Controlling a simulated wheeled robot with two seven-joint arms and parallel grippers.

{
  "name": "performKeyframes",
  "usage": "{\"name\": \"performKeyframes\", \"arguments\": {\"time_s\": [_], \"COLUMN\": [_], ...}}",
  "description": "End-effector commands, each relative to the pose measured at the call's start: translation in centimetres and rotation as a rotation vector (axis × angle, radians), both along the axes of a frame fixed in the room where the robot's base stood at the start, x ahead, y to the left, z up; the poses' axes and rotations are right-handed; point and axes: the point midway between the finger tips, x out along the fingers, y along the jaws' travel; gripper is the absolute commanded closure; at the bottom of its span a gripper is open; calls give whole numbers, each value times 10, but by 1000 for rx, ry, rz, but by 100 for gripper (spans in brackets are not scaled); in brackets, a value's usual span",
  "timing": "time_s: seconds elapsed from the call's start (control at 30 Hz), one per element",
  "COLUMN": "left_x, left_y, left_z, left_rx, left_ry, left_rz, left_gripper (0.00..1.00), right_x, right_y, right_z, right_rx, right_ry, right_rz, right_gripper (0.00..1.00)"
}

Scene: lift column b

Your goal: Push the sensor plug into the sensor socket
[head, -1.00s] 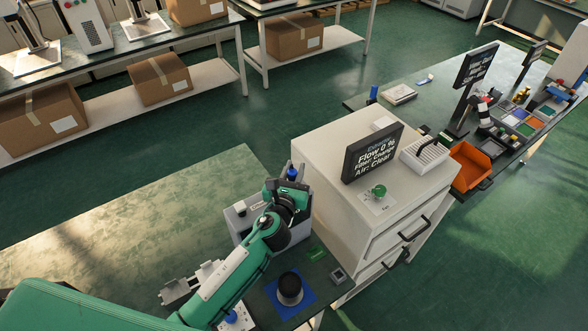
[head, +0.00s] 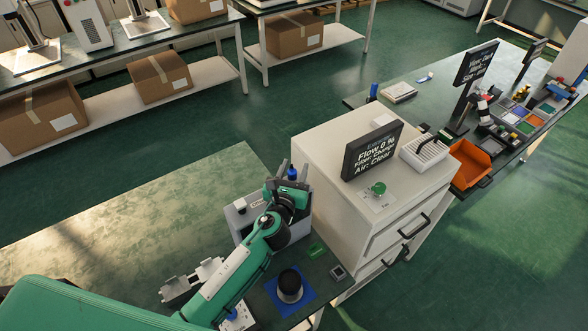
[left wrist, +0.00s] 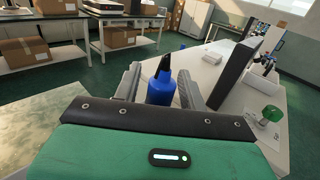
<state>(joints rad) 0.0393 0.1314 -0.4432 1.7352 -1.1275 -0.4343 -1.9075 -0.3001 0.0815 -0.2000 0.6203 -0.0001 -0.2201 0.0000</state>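My left gripper (head: 294,170) is over the grey box (head: 242,225) beside the white cabinet, its fingers pointing up and away. A blue piece with a black tapered top (left wrist: 160,88) stands between the two spread fingers in the left wrist view, with a gap on each side. I cannot make out the sensor socket for certain; a white plate with small fittings (head: 238,318) is partly hidden by my left arm. My right gripper is out of view.
The white cabinet (head: 330,215) with a black display (head: 372,151) and green knob (head: 379,188) stands close right of the gripper. The left bench top (head: 130,220) is largely clear.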

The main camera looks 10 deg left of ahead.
Motion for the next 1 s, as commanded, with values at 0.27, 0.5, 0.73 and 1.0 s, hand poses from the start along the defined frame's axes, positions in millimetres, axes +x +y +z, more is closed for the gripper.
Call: {"name": "performKeyframes", "arguments": {"time_s": [0.27,0.5,0.73,1.0], "left_x": [-2,-21,-72,-121], "left_y": [0,0,3,5], "left_z": [-7,-10,-11,-5], "left_rx": [2,2,1,0], "left_ry": [11,13,12,4], "left_rz": [0,-2,-2,-2], "left_gripper": [52,52,52,52], "right_x": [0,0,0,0], "right_y": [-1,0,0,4], "right_z": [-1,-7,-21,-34], "right_rx": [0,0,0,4], "right_ry": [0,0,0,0], "right_rz": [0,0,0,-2], "right_gripper": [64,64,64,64]}}
